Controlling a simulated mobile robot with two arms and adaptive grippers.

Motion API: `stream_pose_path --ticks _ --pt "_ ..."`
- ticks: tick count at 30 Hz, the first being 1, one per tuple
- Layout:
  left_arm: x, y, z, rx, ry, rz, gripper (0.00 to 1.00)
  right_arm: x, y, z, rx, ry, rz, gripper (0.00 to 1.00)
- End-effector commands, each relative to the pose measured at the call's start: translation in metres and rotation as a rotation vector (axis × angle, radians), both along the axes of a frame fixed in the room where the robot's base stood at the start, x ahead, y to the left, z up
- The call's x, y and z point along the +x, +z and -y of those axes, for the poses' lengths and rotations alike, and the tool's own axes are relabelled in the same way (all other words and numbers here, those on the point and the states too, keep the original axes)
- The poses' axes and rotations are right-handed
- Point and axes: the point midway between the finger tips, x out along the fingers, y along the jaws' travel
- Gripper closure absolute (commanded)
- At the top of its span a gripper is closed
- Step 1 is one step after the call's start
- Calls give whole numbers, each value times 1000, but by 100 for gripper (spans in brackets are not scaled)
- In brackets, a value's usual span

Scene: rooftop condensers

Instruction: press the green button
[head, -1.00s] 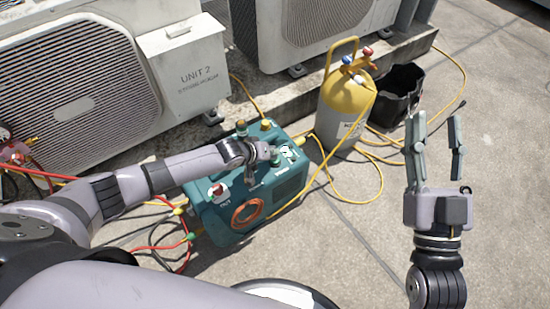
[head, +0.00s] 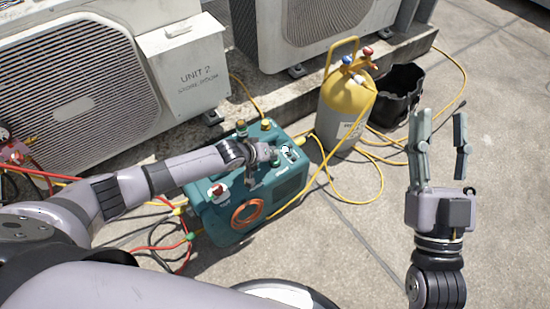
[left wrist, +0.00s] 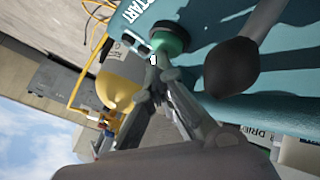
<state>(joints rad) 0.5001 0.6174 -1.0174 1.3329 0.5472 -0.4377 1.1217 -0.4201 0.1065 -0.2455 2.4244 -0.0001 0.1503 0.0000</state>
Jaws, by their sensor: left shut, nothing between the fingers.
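The green button (left wrist: 170,38) shows in the left wrist view on the teal face of a machine, beside the letters "START". In the head view this teal machine (head: 285,192) stands on the ground, and my left gripper (head: 274,154) is over its top, largely hiding the button area. In the left wrist view the left gripper (left wrist: 153,88) is shut and empty, its fingertips close to the button. Whether they touch it I cannot tell. My right gripper (head: 441,114) is open and empty, raised over bare ground at the right.
A dark knob (left wrist: 232,68) is beside the button. A red-topped control (head: 217,190) and copper coil (head: 247,213) are on the machine. A yellow-topped cylinder (head: 345,105) and black bucket (head: 402,90) stand behind. Hoses lie around. Condenser units (head: 75,85) line the back.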

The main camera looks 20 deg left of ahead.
Motion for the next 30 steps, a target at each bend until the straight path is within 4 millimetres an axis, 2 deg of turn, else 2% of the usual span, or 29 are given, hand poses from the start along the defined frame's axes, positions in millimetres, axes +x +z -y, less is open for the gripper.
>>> stream_pose_path --ticks 30 --pt "-1 -3 0 2 0 -4 100 -2 5 0 7 3 24 60"
